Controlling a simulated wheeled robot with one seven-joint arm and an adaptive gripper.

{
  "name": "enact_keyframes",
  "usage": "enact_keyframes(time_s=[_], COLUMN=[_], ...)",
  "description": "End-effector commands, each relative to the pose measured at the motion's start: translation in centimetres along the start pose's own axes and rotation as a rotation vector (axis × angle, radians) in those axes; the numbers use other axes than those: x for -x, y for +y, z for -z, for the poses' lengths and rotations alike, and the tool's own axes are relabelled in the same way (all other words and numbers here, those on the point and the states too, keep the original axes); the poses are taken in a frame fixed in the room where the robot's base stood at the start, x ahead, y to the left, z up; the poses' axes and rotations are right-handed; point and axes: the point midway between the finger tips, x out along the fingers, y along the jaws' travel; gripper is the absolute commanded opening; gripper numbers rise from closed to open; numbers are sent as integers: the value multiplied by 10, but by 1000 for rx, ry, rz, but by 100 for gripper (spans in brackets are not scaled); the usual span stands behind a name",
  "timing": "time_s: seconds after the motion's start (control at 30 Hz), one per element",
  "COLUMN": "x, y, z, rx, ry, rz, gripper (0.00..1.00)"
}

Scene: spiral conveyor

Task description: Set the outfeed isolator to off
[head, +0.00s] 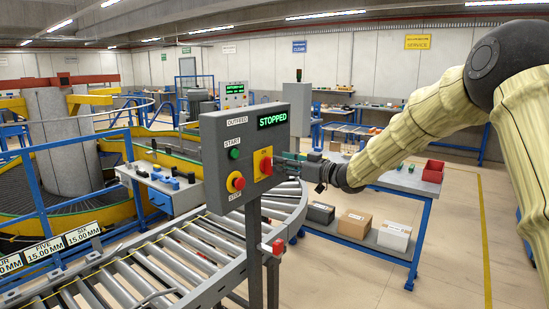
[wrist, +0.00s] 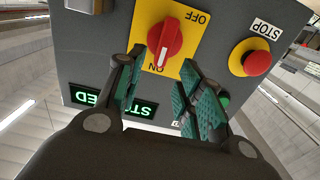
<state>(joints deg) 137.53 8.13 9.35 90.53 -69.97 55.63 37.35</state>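The outfeed isolator is a red rotary knob (wrist: 165,42) on a yellow plate (wrist: 188,36), printed OFF at the upper right and ON below in the inverted wrist view. In the head view the isolator (head: 263,164) is on the grey OUTFEED panel (head: 212,150). My gripper (wrist: 163,60) is open, with one finger on each side of the knob's lower end; contact cannot be told. It reaches the panel from the right in the head view (head: 283,163).
The panel's display (head: 272,119) reads STOPPED. A red stop button (wrist: 257,62) sits beside the isolator, with a green start button (head: 234,154) near. A roller conveyor (head: 205,245) runs below. A table (head: 410,182) with a red bin (head: 433,171) stands at right.

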Motion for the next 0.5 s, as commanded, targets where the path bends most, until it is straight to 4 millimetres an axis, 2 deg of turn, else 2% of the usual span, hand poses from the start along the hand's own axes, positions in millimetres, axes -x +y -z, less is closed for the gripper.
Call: enact_keyframes(time_s=[0.2,0.5], x=[-29,-41], y=[0,0], z=[2,0], rx=[0,-1], ry=[1,0], rz=[1,-1], gripper=[37,37])
